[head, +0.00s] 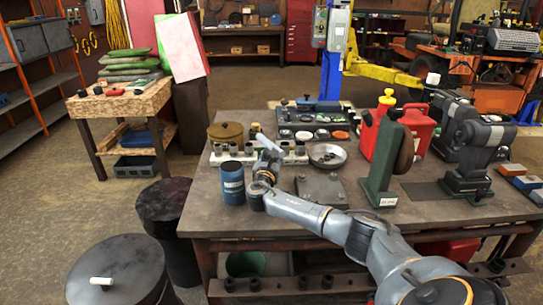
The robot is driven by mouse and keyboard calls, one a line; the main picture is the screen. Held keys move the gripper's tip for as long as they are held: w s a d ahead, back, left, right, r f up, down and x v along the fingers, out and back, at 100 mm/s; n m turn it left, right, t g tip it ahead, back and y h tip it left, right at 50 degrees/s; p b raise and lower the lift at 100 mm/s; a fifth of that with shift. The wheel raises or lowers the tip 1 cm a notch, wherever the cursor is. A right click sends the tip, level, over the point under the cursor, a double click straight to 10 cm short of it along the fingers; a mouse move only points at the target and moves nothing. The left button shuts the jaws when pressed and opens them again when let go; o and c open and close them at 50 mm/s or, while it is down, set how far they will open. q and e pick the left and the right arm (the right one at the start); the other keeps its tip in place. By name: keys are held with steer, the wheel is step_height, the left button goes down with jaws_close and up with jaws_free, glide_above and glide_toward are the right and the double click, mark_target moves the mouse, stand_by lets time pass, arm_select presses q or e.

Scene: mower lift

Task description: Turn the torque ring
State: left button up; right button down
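A dark green upright stand (384,160) with a small white label rests on the workbench (290,215). A dark round disc (405,155) sits at its upper right side, seen nearly edge-on. I cannot tell for sure whether this is the torque ring. My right arm comes in from the lower right and reaches left across the bench front. Its gripper end (267,155) is beside the blue can (232,181) and in front of a pale block with several dark sockets, apart from the green stand. Its fingers are too small to read. My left gripper is not in view.
A metal bowl (327,155), a flat grey plate (321,191), a brown round lid (225,132) and red fuel cans (420,129) crowd the bench. A grey jointed device (470,150) stands at right. Dark drums (120,272) stand at lower left. Open floor lies at left.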

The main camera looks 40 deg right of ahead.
steer(key=shift+a+f+g, duration=0.1)
steer(key=shift+f+g, duration=0.05)
steer(key=shift+g, duration=0.15)
steer(key=shift+s+m+g+h, duration=0.25)
steer(key=shift+m+g+h, duration=0.45)
steer(key=shift+g, duration=0.1)
steer(key=c, duration=1.1)
jaws_free()
steer(key=shift+v, duration=3.75)
steer(key=shift+s, duration=0.1)
